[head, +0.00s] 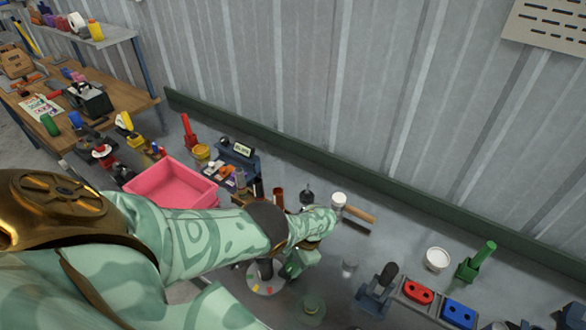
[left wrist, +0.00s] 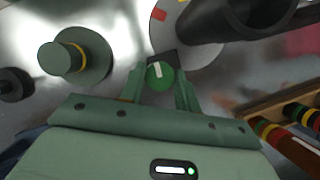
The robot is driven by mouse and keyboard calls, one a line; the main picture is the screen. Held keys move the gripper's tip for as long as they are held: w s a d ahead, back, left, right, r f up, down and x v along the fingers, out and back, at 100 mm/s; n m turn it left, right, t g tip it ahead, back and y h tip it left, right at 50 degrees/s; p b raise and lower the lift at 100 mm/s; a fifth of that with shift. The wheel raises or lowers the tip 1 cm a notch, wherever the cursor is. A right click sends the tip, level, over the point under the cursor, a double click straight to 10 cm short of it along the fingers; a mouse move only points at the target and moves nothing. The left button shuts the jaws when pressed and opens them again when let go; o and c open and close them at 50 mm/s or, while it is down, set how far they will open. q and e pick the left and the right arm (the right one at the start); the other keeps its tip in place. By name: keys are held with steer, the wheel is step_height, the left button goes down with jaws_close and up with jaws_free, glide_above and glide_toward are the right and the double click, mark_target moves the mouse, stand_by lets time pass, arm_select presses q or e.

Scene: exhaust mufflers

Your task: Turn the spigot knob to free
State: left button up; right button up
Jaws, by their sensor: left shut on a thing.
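The spigot knob (left wrist: 160,74) is a round green knob with a white pointer line. In the left wrist view its line points nearly straight up the picture. My left gripper (left wrist: 160,88) is shut on the knob, one finger on each side. In the head view my left gripper (head: 300,260) is low over the bench and hides the knob. A pale round plate (head: 266,288) with coloured marks lies beside it, and the left wrist view shows the plate (left wrist: 173,20) with a red mark. A dark cylinder (left wrist: 245,18) stands over that plate. My right gripper is not in view.
A green round piece with a stem (left wrist: 75,58) stands close to the left gripper.

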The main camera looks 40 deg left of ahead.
arm_select(q)
steer(key=shift+n, duration=0.3)
steer(key=o, duration=1)
steer(key=shift+c, duration=0.2)
steer(key=p+v, duration=0.8)
steer(key=v, duration=0.8)
steer(key=shift+w, duration=0.25)
steer(key=shift+a, duration=0.2)
